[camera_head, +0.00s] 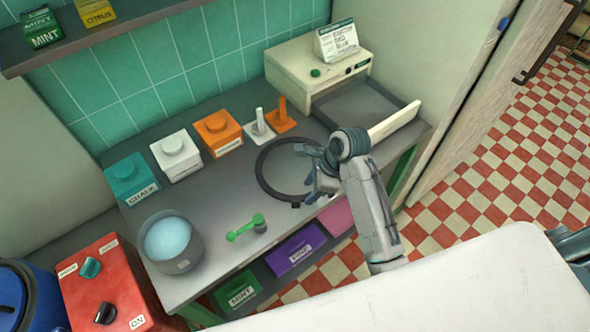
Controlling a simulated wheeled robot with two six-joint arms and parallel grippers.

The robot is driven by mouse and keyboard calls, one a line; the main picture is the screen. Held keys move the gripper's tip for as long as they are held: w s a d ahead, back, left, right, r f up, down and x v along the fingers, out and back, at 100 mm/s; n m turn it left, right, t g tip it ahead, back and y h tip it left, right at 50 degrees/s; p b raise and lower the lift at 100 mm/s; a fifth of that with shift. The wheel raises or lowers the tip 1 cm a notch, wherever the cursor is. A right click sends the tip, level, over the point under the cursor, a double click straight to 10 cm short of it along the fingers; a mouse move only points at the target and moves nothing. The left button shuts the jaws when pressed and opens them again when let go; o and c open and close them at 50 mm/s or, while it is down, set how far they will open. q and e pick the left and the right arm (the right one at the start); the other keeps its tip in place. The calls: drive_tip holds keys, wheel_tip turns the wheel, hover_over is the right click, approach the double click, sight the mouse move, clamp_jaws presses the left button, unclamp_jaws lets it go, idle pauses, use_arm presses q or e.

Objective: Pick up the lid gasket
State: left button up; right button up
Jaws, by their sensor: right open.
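The lid gasket appears to be the dark ring (262,182) lying on the grey counter, in front of the white and orange upright pieces. My right gripper (311,176) is open at the ring's right side, with its fingers over or beside the rim. Whether the fingers touch the ring cannot be told. The gripper hides part of the ring's right side. My left gripper is not in view.
A red control box (105,285) is at lower left.

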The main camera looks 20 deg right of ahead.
sight(297, 199)
drive_tip(key=shift+x, duration=1)
drive_tip(key=shift+w+a+f+p, duration=0.2)
drive_tip(key=shift+a+f+p, duration=0.15)
drive_tip(key=shift+f+p, duration=0.15)
drive_tip(key=x, duration=0.1)
drive_tip(key=p+x, duration=0.1)
drive_tip(key=x, duration=0.1)
drive_tip(key=shift+w+a+p, duration=0.1)
drive_tip(key=shift+w+p, duration=0.2)
drive_tip(key=shift+w+a+f, duration=0.1)
drive_tip(key=shift+a+f, duration=0.05)
drive_tip(key=shift+f, duration=0.4)
clamp_jaws()
